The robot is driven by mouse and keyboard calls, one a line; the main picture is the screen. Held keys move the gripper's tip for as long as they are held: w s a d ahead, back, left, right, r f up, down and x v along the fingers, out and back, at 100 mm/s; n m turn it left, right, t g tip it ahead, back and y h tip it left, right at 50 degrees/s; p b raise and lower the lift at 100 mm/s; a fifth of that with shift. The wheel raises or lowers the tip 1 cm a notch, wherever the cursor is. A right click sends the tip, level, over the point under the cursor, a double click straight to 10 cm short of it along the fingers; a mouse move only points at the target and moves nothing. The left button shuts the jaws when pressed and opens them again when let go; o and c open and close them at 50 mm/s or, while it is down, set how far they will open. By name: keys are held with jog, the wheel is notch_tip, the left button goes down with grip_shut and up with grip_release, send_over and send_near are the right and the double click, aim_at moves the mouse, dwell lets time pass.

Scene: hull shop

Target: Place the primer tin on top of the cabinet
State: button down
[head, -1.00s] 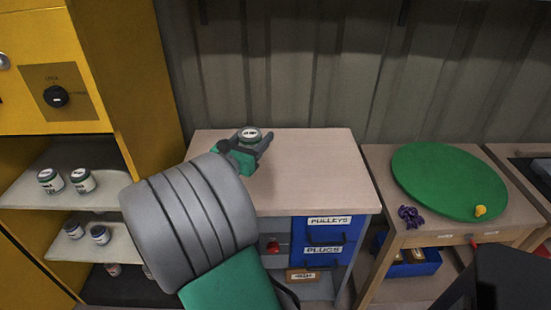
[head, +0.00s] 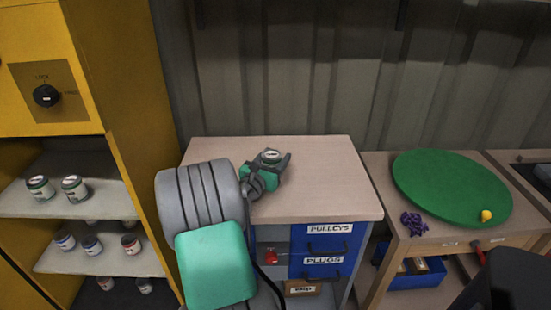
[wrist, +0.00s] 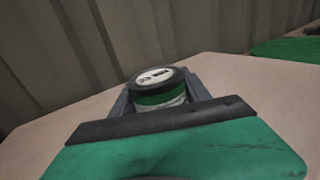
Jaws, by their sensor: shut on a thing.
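The primer tin (head: 271,156) is a small tin with a white label on its lid and a dark rim. In the wrist view the tin (wrist: 158,87) has a green band and sits upright between the fingers. My gripper (head: 276,165) is shut on it, over the top of the cabinet (head: 325,193), near the middle. I cannot tell whether the tin's base touches the top. The cabinet has a pale, bare top and blue drawers labelled "PULLEYS" and "PLUGS".
A yellow locker (head: 135,120) at left holds several tins on its shelves. At right a bench (head: 395,238) carries a green disc (head: 450,185), a purple item (head: 413,223) and a yellow knob-like piece (head: 486,215). The cabinet top's right side is clear.

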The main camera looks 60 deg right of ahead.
jog(key=c, duration=0.5)
grip_release()
jog(key=shift+f, duration=0.1)
jog(key=a, duration=1.1)
jog(key=shift+w+a+p, duration=0.1)
jog(key=shift+a+p, duration=0.05)
jog(key=shift+p, duration=0.25)
jog(key=shift+a, duration=0.35)
